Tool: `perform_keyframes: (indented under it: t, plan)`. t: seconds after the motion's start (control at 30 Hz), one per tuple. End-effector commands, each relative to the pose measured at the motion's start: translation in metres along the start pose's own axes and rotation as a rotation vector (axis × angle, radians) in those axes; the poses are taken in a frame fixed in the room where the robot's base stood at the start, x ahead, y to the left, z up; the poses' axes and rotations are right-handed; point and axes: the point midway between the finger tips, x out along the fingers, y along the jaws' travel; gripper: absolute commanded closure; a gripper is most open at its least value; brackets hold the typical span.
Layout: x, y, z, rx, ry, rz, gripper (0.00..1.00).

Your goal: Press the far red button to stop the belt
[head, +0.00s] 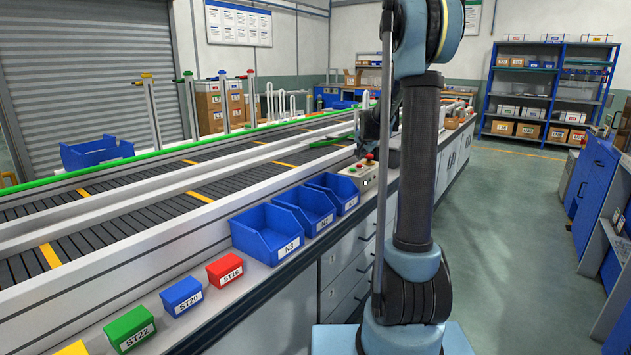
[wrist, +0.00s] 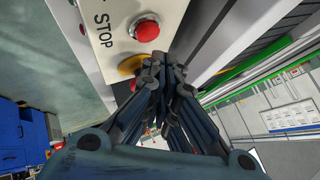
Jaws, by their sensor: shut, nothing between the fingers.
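A pale control box (head: 361,175) stands on the bench edge beside the belt, with small red and green controls on top. In the wrist view its face, marked STOP (wrist: 103,22), carries a round red button (wrist: 147,30). Close to this button is a yellow-collared control (wrist: 131,65) with a red part, partly covered by my fingers. My gripper (wrist: 168,75) is shut and empty, its tips at or just over the yellow collar; I cannot tell if they touch. In the head view my gripper (head: 362,148) is dark, low over the box, and partly hidden by my arm.
Blue bins (head: 268,232) and small coloured boxes (head: 181,296) line the bench edge. A shelf rack (head: 547,93) stands at the back right. The floor (head: 510,230) on the right is clear.

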Motion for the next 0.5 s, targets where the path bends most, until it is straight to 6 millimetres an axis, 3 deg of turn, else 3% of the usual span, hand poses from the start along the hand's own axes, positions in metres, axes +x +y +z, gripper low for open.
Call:
perform_keyframes:
  t: [0.5]
  plan:
    - [-0.029, -0.021, -0.021, 0.000, 0.000, 0.000, 1.00]
